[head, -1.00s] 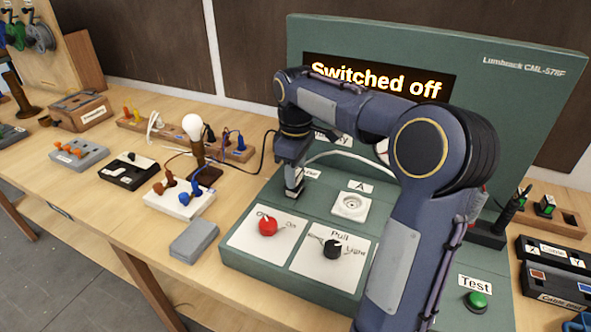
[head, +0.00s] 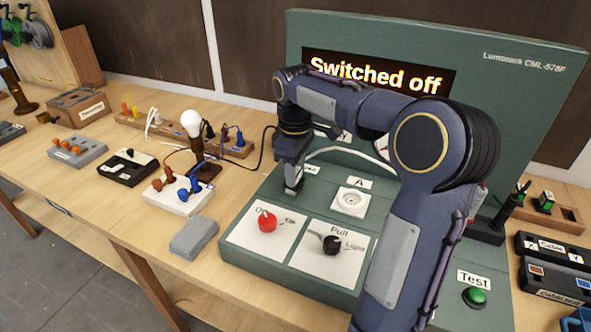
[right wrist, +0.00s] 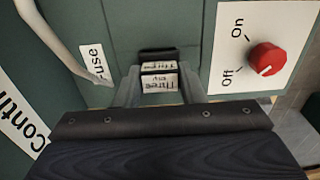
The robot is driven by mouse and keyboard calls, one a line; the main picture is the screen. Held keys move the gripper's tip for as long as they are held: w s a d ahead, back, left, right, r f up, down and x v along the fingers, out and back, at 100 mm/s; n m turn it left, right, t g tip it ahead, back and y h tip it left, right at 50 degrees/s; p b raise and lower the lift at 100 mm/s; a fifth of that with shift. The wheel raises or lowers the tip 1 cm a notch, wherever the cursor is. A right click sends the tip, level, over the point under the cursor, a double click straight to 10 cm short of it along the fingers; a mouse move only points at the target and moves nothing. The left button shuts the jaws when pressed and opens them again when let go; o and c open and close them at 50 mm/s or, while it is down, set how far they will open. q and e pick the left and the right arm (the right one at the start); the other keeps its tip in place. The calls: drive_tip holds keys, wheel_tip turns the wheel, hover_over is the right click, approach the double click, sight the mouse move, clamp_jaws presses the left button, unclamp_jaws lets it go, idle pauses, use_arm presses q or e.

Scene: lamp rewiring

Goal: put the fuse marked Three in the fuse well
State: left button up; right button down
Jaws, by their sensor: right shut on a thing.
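The fuse marked Three (right wrist: 159,84) is pale-labelled and sits between the two fingers of my right gripper (right wrist: 160,92), which is shut on it. The dark fuse well (right wrist: 158,54) shows just beyond the fuse in the right wrist view, beside the Fuse label (right wrist: 96,65). The fuse is at or over the well; I cannot tell whether any of it is inside. In the head view, my right gripper (head: 293,188) points down at the left part of the green panel (head: 270,195). The fuse and well cannot be made out there. My left gripper is not in view.
A red switch knob (head: 267,221) points to Off, with a black Pull knob (head: 332,244) beside it. A round white socket (head: 351,202) is right of the gripper. A white cable (right wrist: 62,38) arches close by. The display (head: 375,75) reads "Switched off".

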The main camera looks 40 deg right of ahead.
drive_tip(key=shift+f+b, duration=0.4)
drive_tip(key=shift+f, duration=0.35)
idle(0.5)
drive_tip(key=c, duration=0.9)
unclamp_jaws()
drive_tip(key=shift+o, duration=0.2)
drive_tip(key=shift+r, duration=0.1)
wheel_tip(320, 180, up, 8)
drive_tip(key=shift+f+p, duration=0.15)
drive_tip(key=shift+p, duration=0.4)
